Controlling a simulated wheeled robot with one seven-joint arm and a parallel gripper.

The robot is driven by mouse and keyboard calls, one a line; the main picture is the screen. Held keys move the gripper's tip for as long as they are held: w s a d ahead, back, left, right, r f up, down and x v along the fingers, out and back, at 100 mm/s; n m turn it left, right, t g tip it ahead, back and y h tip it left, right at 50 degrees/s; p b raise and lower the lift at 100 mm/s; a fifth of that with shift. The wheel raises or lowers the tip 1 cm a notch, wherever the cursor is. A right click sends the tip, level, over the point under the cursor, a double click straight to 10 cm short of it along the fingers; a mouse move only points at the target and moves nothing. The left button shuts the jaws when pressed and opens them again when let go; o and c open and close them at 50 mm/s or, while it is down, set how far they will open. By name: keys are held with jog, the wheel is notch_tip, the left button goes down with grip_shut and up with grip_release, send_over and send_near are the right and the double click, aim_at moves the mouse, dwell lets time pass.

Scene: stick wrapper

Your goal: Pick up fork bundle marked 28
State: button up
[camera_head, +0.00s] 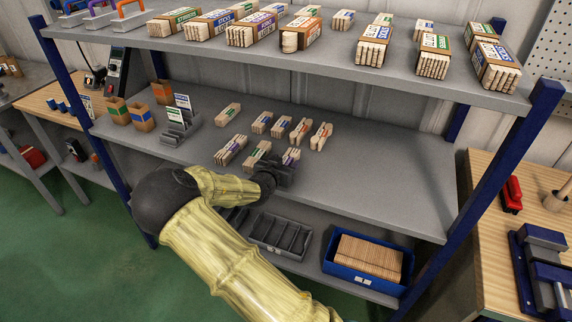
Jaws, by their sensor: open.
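Several small wooden bundles with coloured bands lie on the middle grey shelf (375,185). The numbers on them are too small to read, so I cannot tell which is the fork bundle marked 28. My gripper (284,171) is dark and open, low over the front part of this shelf. A purple-banded bundle (291,155) is right at its far side, partly hidden by it; I cannot tell if they touch. A green-banded bundle (257,152) lies just to the left. A purple-banded bundle (231,149) lies farther left.
Behind lie blue-banded (262,122), orange-banded (300,130) and green-banded (321,136) bundles. Small boxes (141,117) and a grey card holder (179,127) stand at left. The upper shelf (330,62) overhangs the back. The middle shelf's right half is clear. A blue bin (343,277) sits below.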

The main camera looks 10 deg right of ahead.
jog(key=c, duration=1)
jog(key=shift+o, duration=0.2)
notch_tip(320, 180, up, 10)
dwell(0.4)
